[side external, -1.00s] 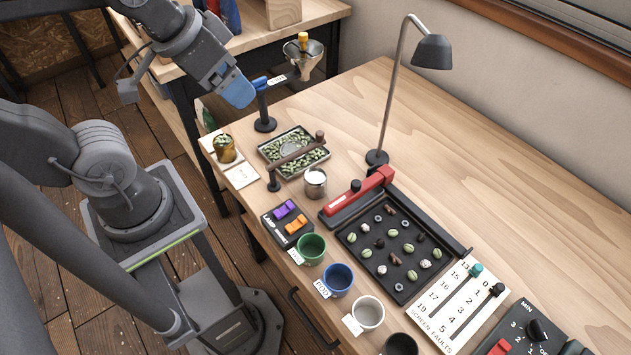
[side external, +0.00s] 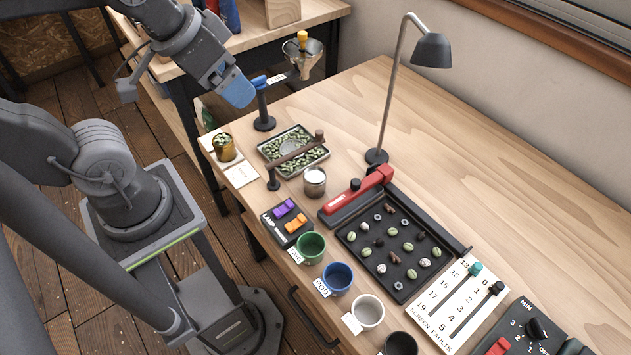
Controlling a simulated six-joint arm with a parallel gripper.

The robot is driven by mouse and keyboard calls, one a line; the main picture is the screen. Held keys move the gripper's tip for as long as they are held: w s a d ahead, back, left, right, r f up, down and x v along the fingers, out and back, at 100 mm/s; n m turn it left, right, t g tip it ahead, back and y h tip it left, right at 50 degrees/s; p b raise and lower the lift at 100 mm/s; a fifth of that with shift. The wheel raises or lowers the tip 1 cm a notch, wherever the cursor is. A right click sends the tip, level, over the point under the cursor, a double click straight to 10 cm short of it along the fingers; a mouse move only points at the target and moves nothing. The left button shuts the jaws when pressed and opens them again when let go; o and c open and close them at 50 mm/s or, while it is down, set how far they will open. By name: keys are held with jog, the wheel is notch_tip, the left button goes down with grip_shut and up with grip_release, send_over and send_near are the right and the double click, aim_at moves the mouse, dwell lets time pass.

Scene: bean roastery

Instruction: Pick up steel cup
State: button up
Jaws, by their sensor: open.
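The steel cup (side external: 315,182), small and shiny, stands upright on the wooden bench just right of a tray of green beans. My gripper (side external: 242,94), with blue fingers, is open at the upper left. It is up and to the left of the cup, well apart from it. The space between the fingers is hard to see from this side.
The bean tray (side external: 268,152) with a brown bar over it is beside the cup. A red-handled black board (side external: 345,235) lies to the right. A lamp switch box (side external: 276,235) and green (side external: 311,247), blue (side external: 337,278) and white cups (side external: 368,311) stand in front. The bench's back right is clear.

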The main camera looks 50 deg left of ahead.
jog(key=n+g, duration=0.6)
jog(key=n, duration=0.8)
send_over(316, 168)
jog(key=s+d, duration=0.2)
notch_tip(316, 168, down, 21)
notch_tip(316, 168, down, 8)
jog(key=shift+w+d+f, duration=0.1)
jog(key=shift+d, duration=0.05)
jog(key=shift+a+f, duration=0.15)
jog(key=shift+f, duration=1.3)
jog(key=shift+a+f, duration=0.15)
jog(key=shift+f, duration=1.25)
jog(key=shift+c, duration=0.2)
